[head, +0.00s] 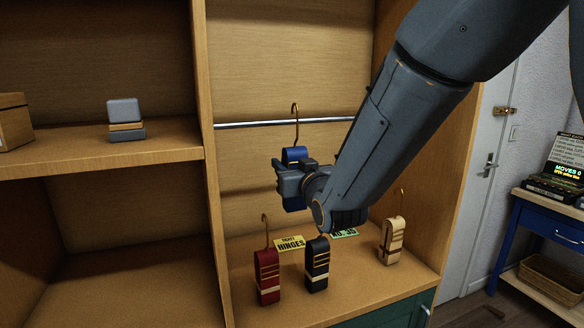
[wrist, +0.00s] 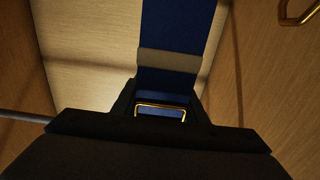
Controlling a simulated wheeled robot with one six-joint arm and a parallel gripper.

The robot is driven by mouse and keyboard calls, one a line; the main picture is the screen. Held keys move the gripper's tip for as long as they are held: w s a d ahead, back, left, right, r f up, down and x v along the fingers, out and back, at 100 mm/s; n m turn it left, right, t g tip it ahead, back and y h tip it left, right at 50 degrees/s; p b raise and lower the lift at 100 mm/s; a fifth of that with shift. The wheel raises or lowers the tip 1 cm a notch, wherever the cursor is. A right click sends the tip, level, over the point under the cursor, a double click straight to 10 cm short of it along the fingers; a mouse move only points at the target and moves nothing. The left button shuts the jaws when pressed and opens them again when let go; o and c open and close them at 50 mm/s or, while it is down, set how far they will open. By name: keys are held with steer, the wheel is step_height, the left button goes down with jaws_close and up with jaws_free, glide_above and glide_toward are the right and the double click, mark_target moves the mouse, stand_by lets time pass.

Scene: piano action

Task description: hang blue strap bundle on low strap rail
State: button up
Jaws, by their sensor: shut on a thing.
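The blue strap bundle (head: 294,154) is upright in my gripper (head: 290,178), with its brass hook (head: 296,112) pointing up. My gripper is shut on the bundle's body and hides much of it in the head view. The low strap rail (head: 250,125) is a thin metal bar across the cabinet bay. The hook's shank crosses the rail in the picture, its curl above the rail line; I cannot tell whether they touch. In the wrist view the blue strap (wrist: 178,30) with a grey band rises between the jaws (wrist: 165,108). A bar, likely the rail (wrist: 22,116), shows at the left.
Red (head: 267,275), dark (head: 317,266) and cream (head: 392,242) hooked bundles stand on the shelf below. Label cards (head: 291,243) lie behind them. Wooden uprights (head: 207,180) bound the bay. A grey block stack (head: 124,118) sits on the left shelf.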

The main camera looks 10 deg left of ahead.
steer(key=w+a+f+b, duration=0.2)
steer(key=w+a+f, duration=0.1)
steer(key=w, duration=0.1)
steer(key=shift+w, duration=0.15)
stand_by(0.8)
steer(key=o, duration=1.3)
